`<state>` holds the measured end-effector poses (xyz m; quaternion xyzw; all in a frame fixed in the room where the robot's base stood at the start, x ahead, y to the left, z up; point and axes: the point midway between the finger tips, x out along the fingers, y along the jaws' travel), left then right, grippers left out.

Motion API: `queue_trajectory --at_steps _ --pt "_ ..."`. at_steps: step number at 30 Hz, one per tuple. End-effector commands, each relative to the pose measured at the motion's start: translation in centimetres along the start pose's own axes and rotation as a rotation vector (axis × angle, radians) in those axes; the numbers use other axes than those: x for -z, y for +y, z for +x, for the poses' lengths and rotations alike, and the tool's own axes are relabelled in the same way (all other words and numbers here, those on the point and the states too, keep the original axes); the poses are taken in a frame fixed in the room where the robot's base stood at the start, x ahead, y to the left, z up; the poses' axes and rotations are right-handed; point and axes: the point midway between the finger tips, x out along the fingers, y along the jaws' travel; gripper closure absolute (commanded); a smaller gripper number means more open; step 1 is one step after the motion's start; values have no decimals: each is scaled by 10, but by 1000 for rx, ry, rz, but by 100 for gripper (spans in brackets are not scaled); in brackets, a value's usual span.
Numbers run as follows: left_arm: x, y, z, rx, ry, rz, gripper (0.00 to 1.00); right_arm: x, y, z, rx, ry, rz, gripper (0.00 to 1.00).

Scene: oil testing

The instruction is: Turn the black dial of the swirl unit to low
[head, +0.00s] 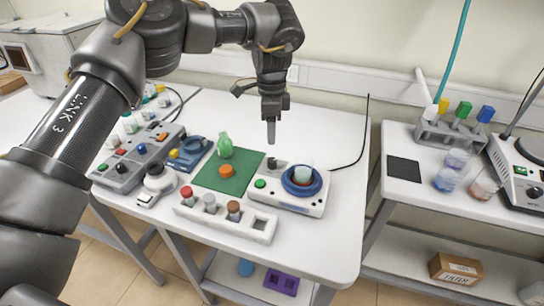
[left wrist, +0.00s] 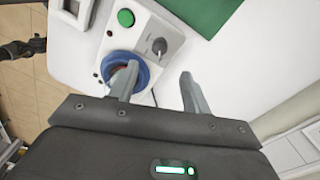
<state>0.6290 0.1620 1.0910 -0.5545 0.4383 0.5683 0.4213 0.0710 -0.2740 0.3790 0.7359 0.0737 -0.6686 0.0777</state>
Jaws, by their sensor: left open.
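The swirl unit (head: 316,208) is a white box on the table in the head view, with a blue ring (head: 301,181) around a small vessel. Its black dial (head: 272,163) sits at the back left corner, below my left gripper (head: 271,138). In the left wrist view, the dial (left wrist: 159,46) has a dark knob with a pale pointer. My left gripper (left wrist: 158,75) is open and empty; its fingers are above the unit, and one overlaps the blue ring (left wrist: 143,73) in that picture. The dial's printed marks are too small to read. My right gripper is not in view.
A green button (left wrist: 125,18) is on the unit near the dial. Left of it are a green mat (head: 228,181) with a green figure and an orange knob-like piece, and a white rack (head: 258,228) with capped vials. A grey control box (head: 130,168) stands further left. The table behind is clear.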

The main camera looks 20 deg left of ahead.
Motion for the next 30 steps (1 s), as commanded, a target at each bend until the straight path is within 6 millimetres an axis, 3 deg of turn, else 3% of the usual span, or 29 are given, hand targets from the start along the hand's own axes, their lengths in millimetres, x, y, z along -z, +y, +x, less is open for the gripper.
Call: queue_trajectory --at_steps 15,21,29,30 --pt "0 1 85 -3 -1 1 52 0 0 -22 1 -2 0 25" --pt "0 1 98 -2 0 -1 52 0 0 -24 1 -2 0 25" --pt "0 1 99 -1 0 -1 52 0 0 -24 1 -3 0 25" --pt "0 1 99 -1 0 -1 57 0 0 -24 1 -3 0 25"
